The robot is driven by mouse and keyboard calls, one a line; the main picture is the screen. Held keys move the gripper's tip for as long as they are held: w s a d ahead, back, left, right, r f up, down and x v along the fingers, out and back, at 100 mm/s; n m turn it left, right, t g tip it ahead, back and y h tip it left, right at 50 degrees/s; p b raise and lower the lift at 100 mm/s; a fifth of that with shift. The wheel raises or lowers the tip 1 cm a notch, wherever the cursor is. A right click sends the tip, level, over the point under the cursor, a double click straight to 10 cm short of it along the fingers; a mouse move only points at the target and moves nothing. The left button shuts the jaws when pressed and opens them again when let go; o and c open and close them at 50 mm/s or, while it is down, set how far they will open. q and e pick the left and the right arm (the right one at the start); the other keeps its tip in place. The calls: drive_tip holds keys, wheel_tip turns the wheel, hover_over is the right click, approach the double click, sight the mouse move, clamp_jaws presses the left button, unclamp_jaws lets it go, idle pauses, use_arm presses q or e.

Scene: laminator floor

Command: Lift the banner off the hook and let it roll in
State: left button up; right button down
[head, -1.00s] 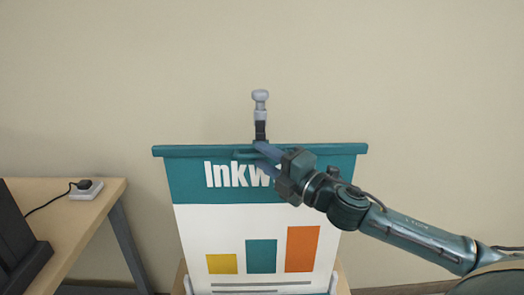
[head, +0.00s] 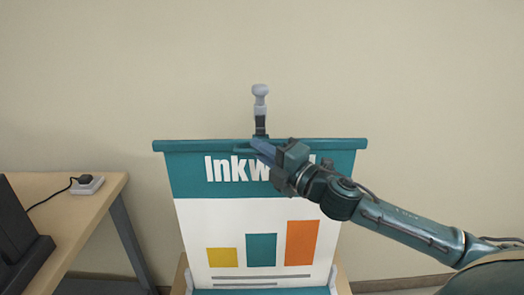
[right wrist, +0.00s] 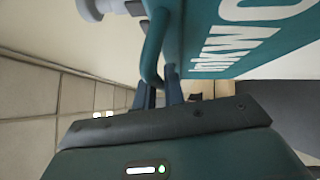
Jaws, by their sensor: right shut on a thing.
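The banner (head: 196,225) hangs open and upright, with a teal head, white lettering and a bar chart. Its teal top rail (head: 200,146) is level. A grey-topped post with a dark hook part (head: 260,126) rises behind the rail's middle; its grey top also shows in the right wrist view (right wrist: 90,9). A teal loop handle (right wrist: 152,50) stands out from the rail. My right gripper (head: 258,147) is shut on this handle at the rail's middle and covers some lettering. Whether the rail still rests on the hook is hidden. My left gripper is not in view.
A wooden table (head: 92,213) stands at the left with a white socket block (head: 87,185), its cable and a dark machine (head: 20,250). A plain wall is close behind the banner.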

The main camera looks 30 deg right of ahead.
idle(0.3)
